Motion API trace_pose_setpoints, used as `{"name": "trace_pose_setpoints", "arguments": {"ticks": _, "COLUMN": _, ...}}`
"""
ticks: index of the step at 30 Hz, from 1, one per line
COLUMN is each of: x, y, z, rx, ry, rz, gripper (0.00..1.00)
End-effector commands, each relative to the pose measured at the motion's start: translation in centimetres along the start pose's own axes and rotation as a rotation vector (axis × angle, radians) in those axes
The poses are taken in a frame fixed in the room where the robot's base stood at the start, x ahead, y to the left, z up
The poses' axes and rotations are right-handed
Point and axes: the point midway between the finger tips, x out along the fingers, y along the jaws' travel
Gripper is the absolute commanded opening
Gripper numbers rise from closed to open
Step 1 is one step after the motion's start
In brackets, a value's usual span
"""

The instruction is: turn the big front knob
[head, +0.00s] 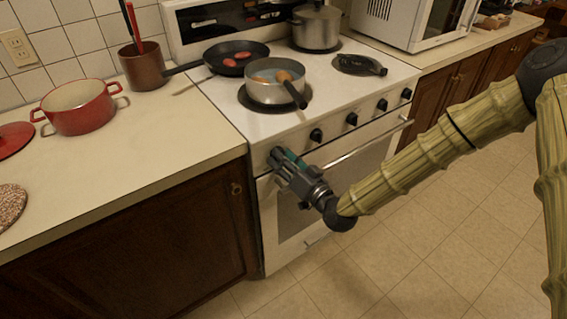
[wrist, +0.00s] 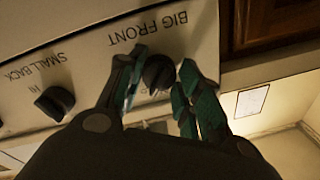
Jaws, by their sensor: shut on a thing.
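The big front knob (wrist: 158,73) is dark and round, on the white stove panel under the printed words BIG FRONT, which appear upside down in the wrist view. My gripper (wrist: 161,80) has its teal fingers on either side of this knob and is shut on it. In the head view my gripper (head: 282,160) is at the left end of the stove's front panel and hides the knob. How far the knob is turned cannot be made out.
Another black knob (wrist: 54,102), labelled SMALL BACK, sits beside it. The oven handle (head: 350,150) runs below the knobs. A grey pot (head: 272,92) with a protruding handle and a black pan (head: 222,62) stand on the stove. A dark cabinet (head: 150,235) is left.

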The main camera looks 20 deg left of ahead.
Motion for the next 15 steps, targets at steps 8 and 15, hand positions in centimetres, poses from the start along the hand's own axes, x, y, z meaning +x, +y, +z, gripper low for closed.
{"name": "trace_pose_setpoints", "arguments": {"ticks": 8, "x": -0.02, "y": 0.07, "z": 0.00, "rx": 0.099, "ry": 0.008, "rz": 0.003, "gripper": 0.11}}
{"name": "trace_pose_setpoints", "arguments": {"ticks": 15, "x": -0.02, "y": 0.05, "z": -0.05, "rx": 0.121, "ry": 0.010, "rz": 0.004, "gripper": 0.11}}
